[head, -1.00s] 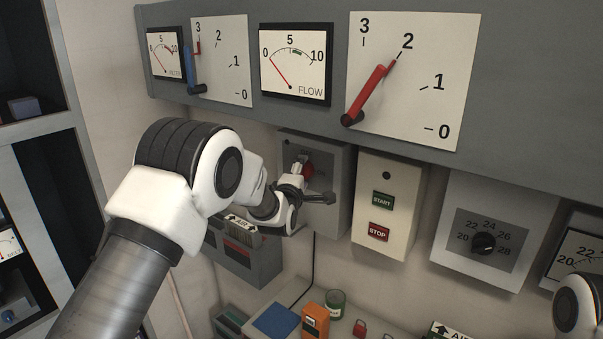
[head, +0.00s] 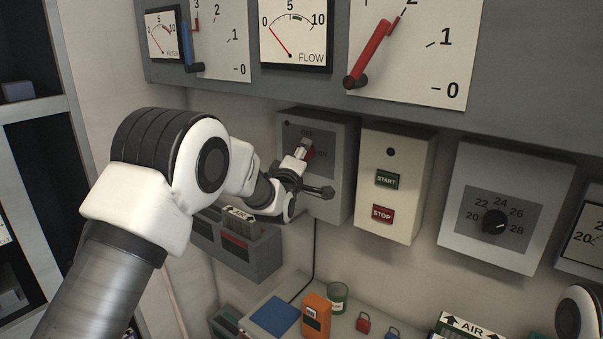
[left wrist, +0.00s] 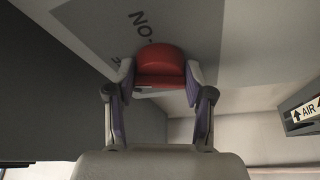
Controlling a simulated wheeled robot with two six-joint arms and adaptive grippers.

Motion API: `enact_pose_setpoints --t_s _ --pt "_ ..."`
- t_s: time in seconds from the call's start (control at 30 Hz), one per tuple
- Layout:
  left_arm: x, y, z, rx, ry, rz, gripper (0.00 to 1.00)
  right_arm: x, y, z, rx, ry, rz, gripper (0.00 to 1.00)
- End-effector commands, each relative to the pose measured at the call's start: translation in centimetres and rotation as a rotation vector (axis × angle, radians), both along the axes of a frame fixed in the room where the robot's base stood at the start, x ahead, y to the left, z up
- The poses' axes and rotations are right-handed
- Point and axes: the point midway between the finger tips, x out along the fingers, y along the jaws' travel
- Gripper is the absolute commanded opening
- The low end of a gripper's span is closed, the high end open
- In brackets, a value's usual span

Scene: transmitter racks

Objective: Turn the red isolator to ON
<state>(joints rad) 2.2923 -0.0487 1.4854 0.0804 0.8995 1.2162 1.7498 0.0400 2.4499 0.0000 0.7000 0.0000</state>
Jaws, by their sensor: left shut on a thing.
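The red isolator handle (head: 311,153) is on a grey box (head: 341,160) on the wall, left of the START/STOP box in the head view. An OFF mark shows above it and an ON mark to its right. My left gripper (head: 316,166) is at the handle and partly covers it. In the left wrist view, the rounded red handle (left wrist: 160,62) sits between the two fingertips of my left gripper (left wrist: 160,80), which is shut on it. An upside-down ON mark shows beside it there. I cannot tell exactly where the handle points. My right gripper is out of view.
The START/STOP box (head: 402,165) stands close to the right, with a dial box (head: 486,255) beyond. A panel with gauges and a red lever (head: 370,55) overhangs above. A tray (head: 262,262) hangs below left. An orange device (head: 316,314) is on the shelf below.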

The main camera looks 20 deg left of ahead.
Motion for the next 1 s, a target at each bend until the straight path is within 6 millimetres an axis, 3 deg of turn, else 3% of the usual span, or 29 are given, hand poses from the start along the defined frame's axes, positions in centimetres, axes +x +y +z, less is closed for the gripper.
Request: enact_pose_setpoints --t_s 0.03,0.4,0.7,1.0 --pt "0.0 0.0 -1.4 0.039 -0.013 -0.001 0.17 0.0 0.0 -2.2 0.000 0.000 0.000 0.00" --pt "0.0 0.2 -1.5 0.370 -0.129 -0.001 0.18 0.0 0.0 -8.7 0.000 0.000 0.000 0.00" --pt "0.1 0.4 -1.5 0.638 -0.226 -0.001 0.18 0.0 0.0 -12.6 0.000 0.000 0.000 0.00" --pt "0.2 0.6 -1.3 0.896 -0.317 -0.002 0.18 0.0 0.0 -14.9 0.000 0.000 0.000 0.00"
